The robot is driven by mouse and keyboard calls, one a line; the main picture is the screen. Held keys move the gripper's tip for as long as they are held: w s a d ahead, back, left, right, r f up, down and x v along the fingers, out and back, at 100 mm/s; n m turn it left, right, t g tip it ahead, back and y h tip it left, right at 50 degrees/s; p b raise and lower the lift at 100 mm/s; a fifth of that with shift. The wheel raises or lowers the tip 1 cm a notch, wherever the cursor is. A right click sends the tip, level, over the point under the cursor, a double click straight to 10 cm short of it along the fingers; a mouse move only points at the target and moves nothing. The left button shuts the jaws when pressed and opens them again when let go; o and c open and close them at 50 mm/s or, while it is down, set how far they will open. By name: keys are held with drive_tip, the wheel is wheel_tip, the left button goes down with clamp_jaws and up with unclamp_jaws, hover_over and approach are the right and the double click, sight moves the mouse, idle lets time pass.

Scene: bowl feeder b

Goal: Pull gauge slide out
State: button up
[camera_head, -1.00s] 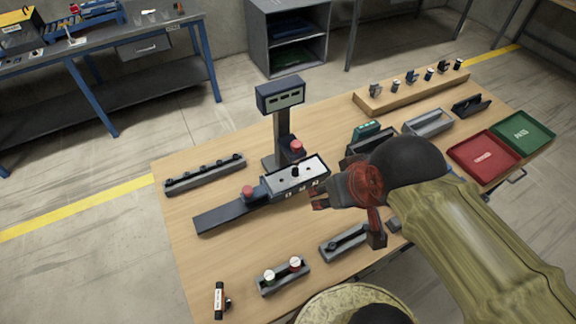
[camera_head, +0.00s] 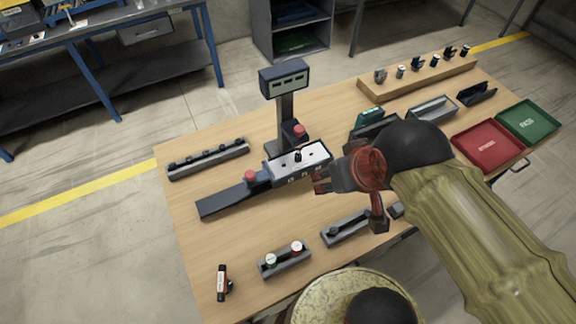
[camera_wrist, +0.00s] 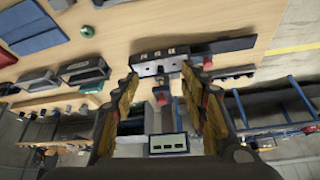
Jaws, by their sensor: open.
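The gauge stands on the wooden bench. It has a white-topped block (camera_head: 312,155) with a small dark knob, and a long dark rail (camera_head: 228,199) reaching left. Red knobs show at the block's left end (camera_head: 250,177) and behind it (camera_head: 299,131). A display head (camera_head: 284,78) stands on a post behind. My gripper (camera_head: 320,181) is open and empty by the block's right front end; contact cannot be told. In the wrist view the block (camera_wrist: 160,64) lies between and beyond my spread fingers (camera_wrist: 162,80). Which part is the slide is unclear.
A slotted dark rack (camera_head: 208,158) lies at left. Holders (camera_head: 284,259) and (camera_head: 345,229) lie in front. A red tray (camera_head: 487,143) and green tray (camera_head: 529,122) sit at right. A wooden rack (camera_head: 418,75) holds small parts at the back.

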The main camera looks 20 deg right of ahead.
drive_tip(key=m+g+p, duration=0.6)
drive_tip(key=p, duration=1.4)
hover_over(250, 173)
wheel_tip(250, 173, down, 13)
drive_tip(key=shift+s+r, duration=0.1)
drive_tip(key=shift+m, duration=0.3)
drive_tip(key=shift+f+p, duration=0.35)
drive_tip(key=shift+f, duration=3.6)
